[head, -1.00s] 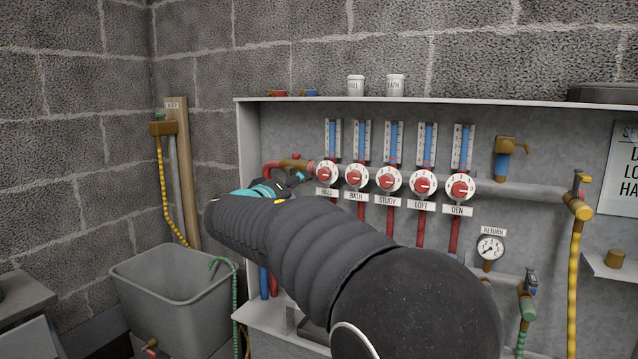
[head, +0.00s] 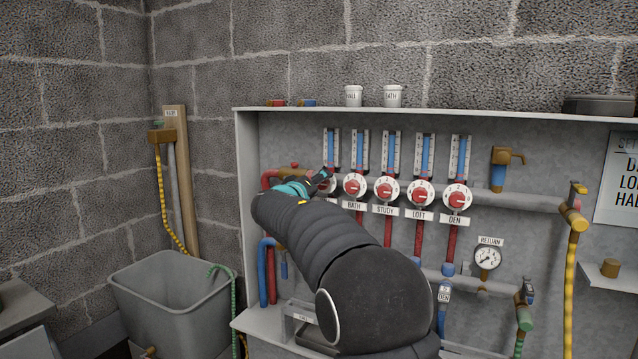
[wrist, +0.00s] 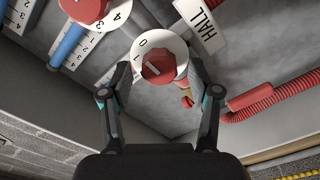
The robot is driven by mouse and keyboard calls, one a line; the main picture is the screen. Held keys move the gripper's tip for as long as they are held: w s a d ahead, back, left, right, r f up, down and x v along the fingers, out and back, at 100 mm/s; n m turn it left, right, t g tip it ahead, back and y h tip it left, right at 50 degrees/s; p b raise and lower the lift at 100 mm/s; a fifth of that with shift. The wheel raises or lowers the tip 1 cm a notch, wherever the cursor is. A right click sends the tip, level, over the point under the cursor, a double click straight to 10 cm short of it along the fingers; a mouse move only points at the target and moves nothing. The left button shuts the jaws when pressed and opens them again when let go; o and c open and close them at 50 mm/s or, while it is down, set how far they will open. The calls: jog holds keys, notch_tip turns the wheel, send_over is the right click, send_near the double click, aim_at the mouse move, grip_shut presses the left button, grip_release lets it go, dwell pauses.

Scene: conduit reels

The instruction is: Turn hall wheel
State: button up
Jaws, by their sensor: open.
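The hall wheel is a red knob on a white numbered dial. In the wrist view the hall wheel (wrist: 158,66) sits between my two open fingers, beside the HALL label (wrist: 200,22). My gripper (wrist: 160,82) is open, with one fingertip on either side of the dial; I cannot tell whether they touch it. In the head view my gripper (head: 322,180) is at the left end of the row of wheels and hides most of the hall wheel (head: 331,188).
The bath wheel (head: 354,187) stands close to the right of the hall wheel, with study, loft and den wheels beyond. Gauge tubes (head: 332,150) rise above them. A red pipe (head: 268,180) is to the left. A grey tub (head: 175,300) stands at lower left.

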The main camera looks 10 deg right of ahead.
jog(key=shift+w+d, duration=0.15)
jog(key=c, duration=1.1)
jog(key=shift+c, duration=0.2)
jog(key=n+b, duration=0.1)
jog(key=n, duration=0.7)
jog(key=shift+f+n, duration=0.15)
jog(key=shift+n, duration=0.15)
